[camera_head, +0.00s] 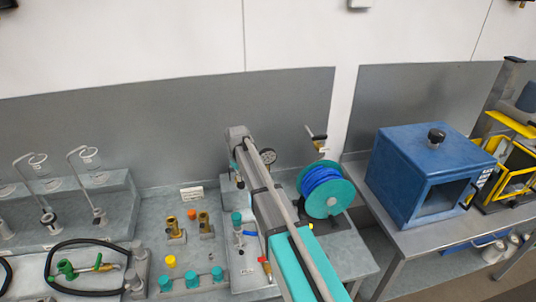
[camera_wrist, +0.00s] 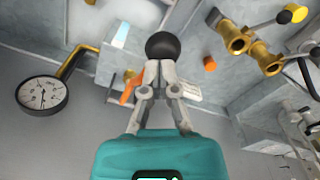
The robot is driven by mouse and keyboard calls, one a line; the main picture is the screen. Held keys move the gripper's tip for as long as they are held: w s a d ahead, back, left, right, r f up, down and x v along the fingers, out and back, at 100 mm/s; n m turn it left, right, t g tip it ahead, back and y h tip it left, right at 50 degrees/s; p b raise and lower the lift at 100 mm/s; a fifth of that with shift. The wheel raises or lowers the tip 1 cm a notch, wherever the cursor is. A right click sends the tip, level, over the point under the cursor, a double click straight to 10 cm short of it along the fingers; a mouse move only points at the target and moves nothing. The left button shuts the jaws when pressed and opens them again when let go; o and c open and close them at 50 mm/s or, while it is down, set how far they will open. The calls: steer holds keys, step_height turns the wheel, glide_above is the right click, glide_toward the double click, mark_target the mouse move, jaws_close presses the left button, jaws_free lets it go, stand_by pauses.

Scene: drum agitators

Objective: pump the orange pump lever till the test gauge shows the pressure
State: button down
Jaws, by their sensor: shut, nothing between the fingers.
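The test gauge (camera_wrist: 42,95) has a round white face with a dark needle; the wrist view shows it at the left on a brass pipe. Its reading is too small to tell. An orange bar (camera_wrist: 130,88), likely part of the pump lever, shows just left of my fingers. A black ball knob (camera_wrist: 165,45) sits right beyond the fingertips; I cannot tell whether they touch. My gripper (camera_wrist: 160,68) is shut and empty. In the head view my arm hides the pump and the gripper's fingers.
Brass fittings (camera_wrist: 235,38) stand right of the gripper in the wrist view. A blue hose reel (camera_head: 324,188) stands right of my arm, and a blue cabinet (camera_head: 425,165) beyond it. Brass valves (camera_head: 175,225) and teal caps stand left on the bench.

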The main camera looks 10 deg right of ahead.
steer(key=shift+w+r+p, duration=0.2)
steer(key=shift+r+p, duration=0.85)
steer(key=shift+r, duration=0.4)
step_height(320, 180, up, 7)
steer(key=n+p, duration=0.6)
steer(key=shift+s+p, duration=0.2)
steer(key=shift+p, duration=0.2)
steer(key=shift+f, duration=0.3)
step_height(320, 180, down, 6)
steer(key=b, duration=0.6)
steer(key=shift+f+b, duration=0.15)
steer(key=shift+b, duration=0.2)
steer(key=shift+f, duration=0.1)
stand_by(1.0)
